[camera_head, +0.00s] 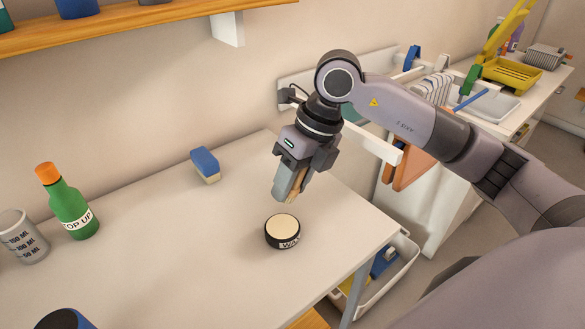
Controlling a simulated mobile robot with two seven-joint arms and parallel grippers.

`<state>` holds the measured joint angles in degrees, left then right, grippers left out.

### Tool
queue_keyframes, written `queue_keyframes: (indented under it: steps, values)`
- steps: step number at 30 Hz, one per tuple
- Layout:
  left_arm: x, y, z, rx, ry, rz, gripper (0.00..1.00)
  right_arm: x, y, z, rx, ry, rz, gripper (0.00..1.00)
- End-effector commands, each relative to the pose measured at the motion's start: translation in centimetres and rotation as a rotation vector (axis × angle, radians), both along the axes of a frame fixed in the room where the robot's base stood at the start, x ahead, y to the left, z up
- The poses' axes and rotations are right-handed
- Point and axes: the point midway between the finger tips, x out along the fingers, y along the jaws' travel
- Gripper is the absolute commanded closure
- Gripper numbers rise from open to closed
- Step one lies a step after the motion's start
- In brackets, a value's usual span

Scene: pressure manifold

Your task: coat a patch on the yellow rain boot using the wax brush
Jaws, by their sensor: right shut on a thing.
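My right gripper (290,190) is above the back right part of the white table, pointing down. It is shut on a small tan thing (298,188), likely the wax brush, mostly hidden by the fingers. A round black tin labelled wax (283,232), with a cream top, stands on the table just below the gripper, apart from it. I cannot make out the yellow rain boot in this view. My left gripper is not in view.
A blue and cream sponge (205,165) lies toward the back of the table (190,270). A green bottle (70,205) and a grey measuring cup (22,237) stand at left. A white bin (400,262) is below the right edge. The table's middle is clear.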

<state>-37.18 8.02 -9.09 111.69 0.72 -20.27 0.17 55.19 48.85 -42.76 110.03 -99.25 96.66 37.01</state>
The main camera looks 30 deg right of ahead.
Motion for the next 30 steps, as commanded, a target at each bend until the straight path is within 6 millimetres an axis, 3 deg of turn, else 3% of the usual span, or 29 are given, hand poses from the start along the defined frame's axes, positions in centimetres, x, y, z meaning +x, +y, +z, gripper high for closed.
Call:
queue_keyframes:
  steps: [11, 24, 30]
  values:
    - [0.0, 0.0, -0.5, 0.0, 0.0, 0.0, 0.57, -0.3, 0.2, -1.0, 0.014, -0.003, -0.009, 0.94]
    - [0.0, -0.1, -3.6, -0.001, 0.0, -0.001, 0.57, -0.3, 0.2, -5.4, 0.014, -0.003, -0.009, 0.94]
    - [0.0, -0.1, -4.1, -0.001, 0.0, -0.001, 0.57, -0.3, 0.2, -6.2, 0.014, -0.003, -0.009, 0.94]
